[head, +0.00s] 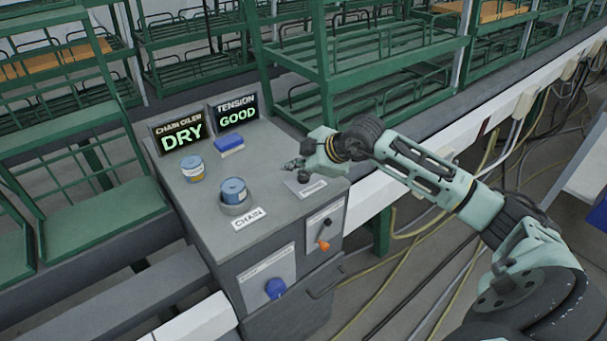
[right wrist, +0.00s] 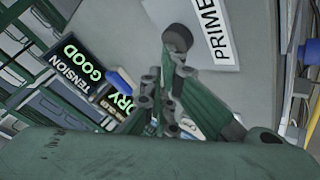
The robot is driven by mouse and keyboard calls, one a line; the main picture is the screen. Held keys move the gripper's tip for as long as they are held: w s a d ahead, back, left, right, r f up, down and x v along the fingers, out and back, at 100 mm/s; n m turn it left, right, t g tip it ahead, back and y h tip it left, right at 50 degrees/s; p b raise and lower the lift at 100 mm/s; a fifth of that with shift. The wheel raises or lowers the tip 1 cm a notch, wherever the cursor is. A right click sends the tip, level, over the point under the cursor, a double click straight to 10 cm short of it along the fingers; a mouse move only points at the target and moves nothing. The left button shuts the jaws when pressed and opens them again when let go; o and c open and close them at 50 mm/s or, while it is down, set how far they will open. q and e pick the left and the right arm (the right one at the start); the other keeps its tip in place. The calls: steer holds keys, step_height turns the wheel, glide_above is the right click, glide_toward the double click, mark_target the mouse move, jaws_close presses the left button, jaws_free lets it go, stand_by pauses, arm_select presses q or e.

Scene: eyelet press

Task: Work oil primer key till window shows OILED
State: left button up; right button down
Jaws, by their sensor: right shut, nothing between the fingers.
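The chain oiler window (head: 180,133) on the grey cabinet (head: 200,215) reads DRY in green. The primer key (head: 304,177) is a small dark knob on a pale plate on the cabinet top, partly hidden by my gripper. In the right wrist view a dark rounded knob (right wrist: 178,38) stands beside the label starting PRIME (right wrist: 215,30). My right gripper (head: 293,165) is shut and empty, just over or beside the key; I cannot tell if it touches. Its fingers (right wrist: 162,88) point towards the knob in the wrist view. My left gripper is not in view.
The tension window (head: 237,112) reads GOOD. An orange knob (head: 323,245) and a blue knob (head: 275,288) are on the front. Green racks (head: 370,70) stand behind.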

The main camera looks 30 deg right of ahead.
steer(key=shift+r+p, duration=0.35)
steer(key=shift+r, duration=0.4)
step_height(320, 180, up, 5)
steer(key=p, duration=0.3)
stand_by(0.7)
